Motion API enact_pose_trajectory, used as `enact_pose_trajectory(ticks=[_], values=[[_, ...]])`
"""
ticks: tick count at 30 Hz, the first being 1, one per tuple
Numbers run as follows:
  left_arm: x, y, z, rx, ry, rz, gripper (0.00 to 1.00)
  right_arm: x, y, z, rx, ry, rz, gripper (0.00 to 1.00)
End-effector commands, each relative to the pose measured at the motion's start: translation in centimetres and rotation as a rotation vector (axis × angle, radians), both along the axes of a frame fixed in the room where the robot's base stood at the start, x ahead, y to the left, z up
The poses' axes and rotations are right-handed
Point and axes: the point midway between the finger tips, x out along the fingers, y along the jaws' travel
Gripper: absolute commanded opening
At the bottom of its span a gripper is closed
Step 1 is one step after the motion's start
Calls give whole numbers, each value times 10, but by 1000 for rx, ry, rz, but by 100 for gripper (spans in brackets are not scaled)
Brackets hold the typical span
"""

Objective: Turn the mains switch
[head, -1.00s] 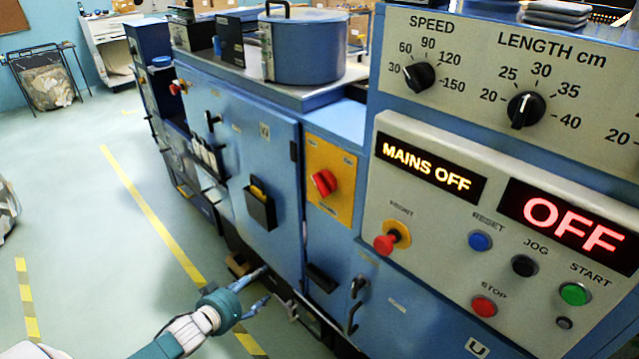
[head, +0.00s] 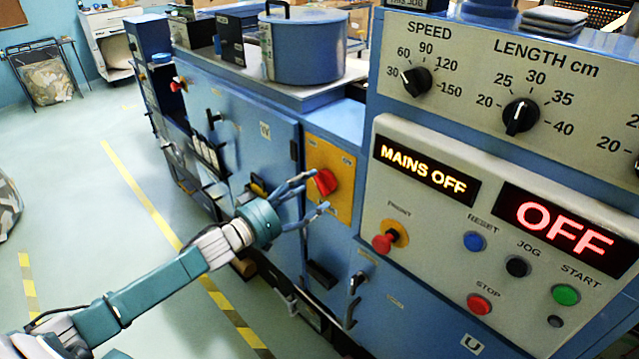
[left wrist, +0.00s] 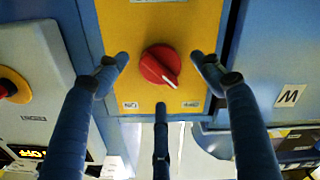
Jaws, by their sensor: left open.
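The mains switch is a red rotary knob (head: 326,182) on a yellow plate (head: 342,208) on the blue machine's front. The left wrist view shows the knob (left wrist: 160,66) from the front, with a white pointer line slanting across it. My left gripper (head: 313,192) is open just in front of the knob. In the left wrist view its fingers (left wrist: 160,78) spread around the knob, two at the sides and one below, with gaps between. I see no clear contact. A lit display reads MAINS OFF (head: 427,170). My right gripper is out of view.
Beside the plate is a control panel with a red front button (head: 383,243), coloured push buttons and an OFF display (head: 563,226). Dials for speed (head: 417,81) and length sit above. A black pocket (head: 262,205) and door handles stick out left. The floor at left is open.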

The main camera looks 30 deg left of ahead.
Motion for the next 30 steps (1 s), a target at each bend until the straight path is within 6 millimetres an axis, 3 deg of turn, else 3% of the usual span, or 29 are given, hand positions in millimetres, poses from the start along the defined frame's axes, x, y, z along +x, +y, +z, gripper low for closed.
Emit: enact_pose_trajectory(ticks=[3, 9, 20, 27, 30], values=[[17, -6, 3, -1, -2, 0, 67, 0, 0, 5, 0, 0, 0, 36], [34, -12, 1, 0, -1, 0, 67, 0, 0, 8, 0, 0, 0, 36], [37, -14, -1, 1, 0, 0, 67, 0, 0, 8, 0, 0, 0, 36], [37, -14, -1, 1, 1, 0, 22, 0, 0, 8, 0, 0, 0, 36], [37, -14, -1, 3, 1, 0, 22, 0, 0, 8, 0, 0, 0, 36]])
